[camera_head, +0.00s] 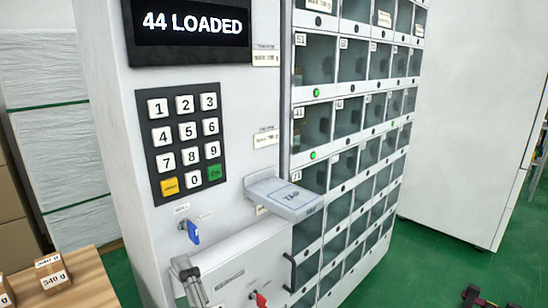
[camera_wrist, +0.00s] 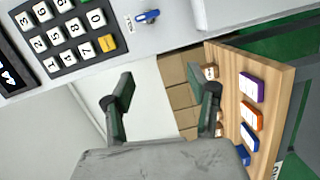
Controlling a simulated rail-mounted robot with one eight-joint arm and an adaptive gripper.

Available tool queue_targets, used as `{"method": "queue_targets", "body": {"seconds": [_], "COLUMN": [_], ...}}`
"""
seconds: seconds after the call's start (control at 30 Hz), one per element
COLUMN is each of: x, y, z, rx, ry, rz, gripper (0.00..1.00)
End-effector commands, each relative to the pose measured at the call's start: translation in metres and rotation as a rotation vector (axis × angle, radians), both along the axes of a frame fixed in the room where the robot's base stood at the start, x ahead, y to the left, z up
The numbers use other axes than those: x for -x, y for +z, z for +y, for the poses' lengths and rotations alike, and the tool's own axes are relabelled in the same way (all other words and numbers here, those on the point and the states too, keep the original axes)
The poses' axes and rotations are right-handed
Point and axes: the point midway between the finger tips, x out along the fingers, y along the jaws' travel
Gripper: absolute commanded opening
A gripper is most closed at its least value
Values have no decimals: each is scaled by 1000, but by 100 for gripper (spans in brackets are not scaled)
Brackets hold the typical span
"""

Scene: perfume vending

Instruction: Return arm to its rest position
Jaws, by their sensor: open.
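My gripper (camera_wrist: 163,92) shows in the wrist view with its two dark fingers spread wide apart. Nothing is between them. The fingers are in front of a pale surface and brown boxes, and no contact is visible. The vending machine (camera_head: 165,75) stands in the head view, with a display (camera_head: 192,22) reading "44 LOADED" and a keypad (camera_head: 185,143). The keypad also shows turned at the upper left of the wrist view (camera_wrist: 68,38). I cannot clearly make out my gripper in the head view.
A grey tray marked TAP (camera_head: 290,197) juts from the machine. A wooden table (camera_head: 88,283) bears small boxes; the wrist view shows purple, orange and blue items on wood (camera_wrist: 232,62). Green floor (camera_head: 437,262) lies right.

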Motion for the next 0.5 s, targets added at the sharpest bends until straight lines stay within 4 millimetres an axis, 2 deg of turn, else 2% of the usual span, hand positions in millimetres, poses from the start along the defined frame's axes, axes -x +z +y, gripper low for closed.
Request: {"method": "queue_targets", "body": {"seconds": [0.17, 0.27, 0.4, 0.5], "x": [-35, -54, -76, -83], "y": [3, 2, -3, -8], "z": [-46, -81, -141, -182], "rx": [-73, -132, -242, -328], "ry": [-155, -267, -453, -582], "rz": [117, 205, 352, 458], "gripper": [54, 54, 54, 54]}}
